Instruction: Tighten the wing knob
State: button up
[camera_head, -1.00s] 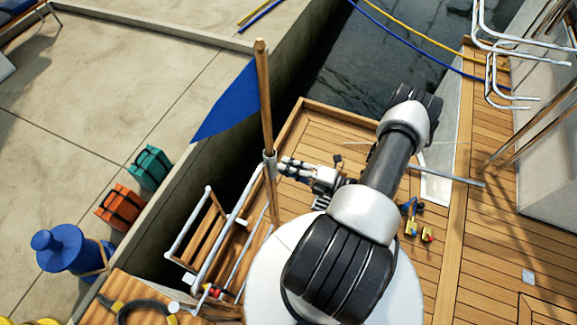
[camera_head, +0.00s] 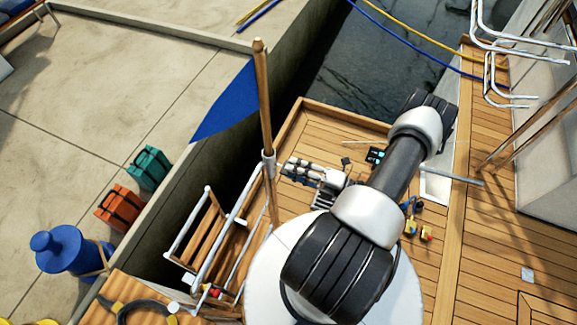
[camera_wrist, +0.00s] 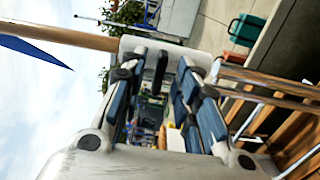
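A wooden flagstaff (camera_head: 264,90) with a blue flag stands in a white socket (camera_head: 268,160) at the boat's edge. The socket also shows in the wrist view (camera_wrist: 190,53) behind the fingertips. A dark elongated piece, apparently the wing knob (camera_wrist: 160,68), sits on the socket between my fingers; it cannot be made out in the head view. My gripper (camera_head: 286,166) is right beside the socket, pointing at it. In the wrist view my gripper (camera_wrist: 163,72) has its fingers apart, one each side of the dark piece, with gaps visible.
A white-railed ladder (camera_head: 208,235) is just below the socket. A blue flag (camera_head: 227,103) hangs to its left. Small coloured items (camera_head: 418,230) and a dark device with a lit screen (camera_head: 376,155) lie on the deck. The quay holds a green case (camera_head: 148,167) and an orange case (camera_head: 120,208).

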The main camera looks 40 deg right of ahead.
jog(key=v, duration=0.9)
